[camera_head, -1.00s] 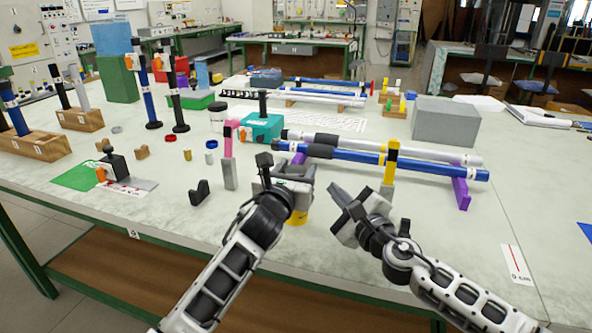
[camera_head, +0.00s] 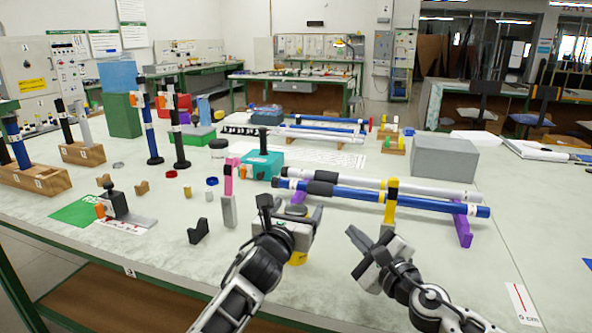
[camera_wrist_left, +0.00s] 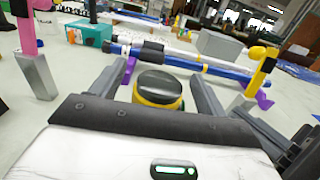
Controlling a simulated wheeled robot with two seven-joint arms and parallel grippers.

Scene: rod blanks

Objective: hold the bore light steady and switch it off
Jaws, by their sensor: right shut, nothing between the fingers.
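A round light with a dark cap and a yellow body stands on the bench; I take it as the bore light (camera_wrist_left: 158,88). In the head view its yellow base (camera_head: 298,258) shows below my left gripper (camera_head: 291,209). The left gripper is open, with one finger on each side of the light; gaps show between fingers and light in the wrist view. I cannot tell whether it is lit, and no switch is clear. My right gripper (camera_head: 352,233) is shut and empty, to the right of the light and apart from it.
Behind the light, a blue rod (camera_head: 350,193) and a white rod lie on purple supports (camera_head: 463,226). A pink-topped grey post (camera_head: 229,208) stands left, a yellow-and-black one (camera_head: 391,203) right. A black notched block (camera_head: 199,231) is at left.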

